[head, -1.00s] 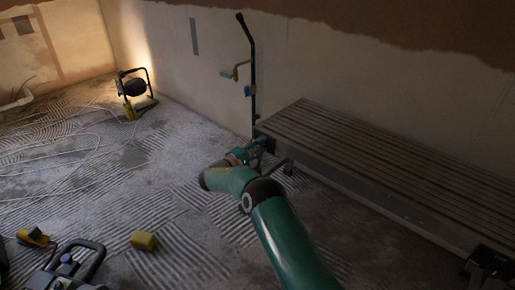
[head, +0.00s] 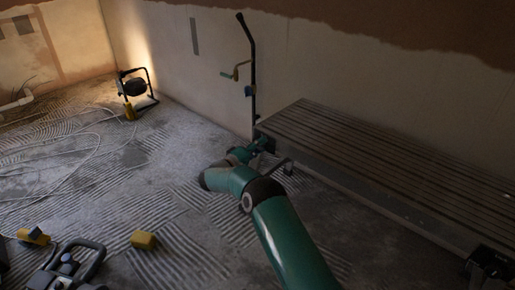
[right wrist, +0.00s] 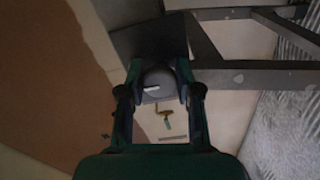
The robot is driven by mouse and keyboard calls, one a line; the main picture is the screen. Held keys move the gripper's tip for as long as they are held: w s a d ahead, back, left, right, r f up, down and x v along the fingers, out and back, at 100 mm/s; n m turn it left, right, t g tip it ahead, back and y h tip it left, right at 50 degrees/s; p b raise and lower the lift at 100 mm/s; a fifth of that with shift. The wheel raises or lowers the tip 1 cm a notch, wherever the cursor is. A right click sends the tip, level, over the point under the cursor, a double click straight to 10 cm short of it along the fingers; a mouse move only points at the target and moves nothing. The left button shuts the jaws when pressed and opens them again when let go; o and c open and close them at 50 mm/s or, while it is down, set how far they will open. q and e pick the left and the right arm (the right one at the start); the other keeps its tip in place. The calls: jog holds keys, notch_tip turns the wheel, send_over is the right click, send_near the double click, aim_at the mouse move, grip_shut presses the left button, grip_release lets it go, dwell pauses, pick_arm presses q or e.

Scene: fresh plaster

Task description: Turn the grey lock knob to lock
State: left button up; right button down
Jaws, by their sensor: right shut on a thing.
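The grey lock knob (right wrist: 158,88) shows in the right wrist view as a round grey piece with a short pale mark on it. It sits between the two fingers of my right gripper (right wrist: 158,92), which is shut on it from both sides. The knob cannot be made out there. My left gripper is not in view.
A work lamp (head: 133,86) stands at the back left. Cables and yellow blocks (head: 143,239) lie on the ridged floor. Open floor lies left of my right arm.

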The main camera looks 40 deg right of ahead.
jog(key=c, duration=1)
grip_release()
jog(key=shift+s+d+f, duration=0.2)
jog(key=shift+s+f, duration=0.05)
jog(key=shift+o, duration=1.2)
jog(key=shift+w+a+r, duration=0.1)
jog(key=shift+a, duration=0.1)
jog(key=s+a, duration=0.1)
jog(key=a, duration=1)
jog(key=shift+a, duration=0.4)
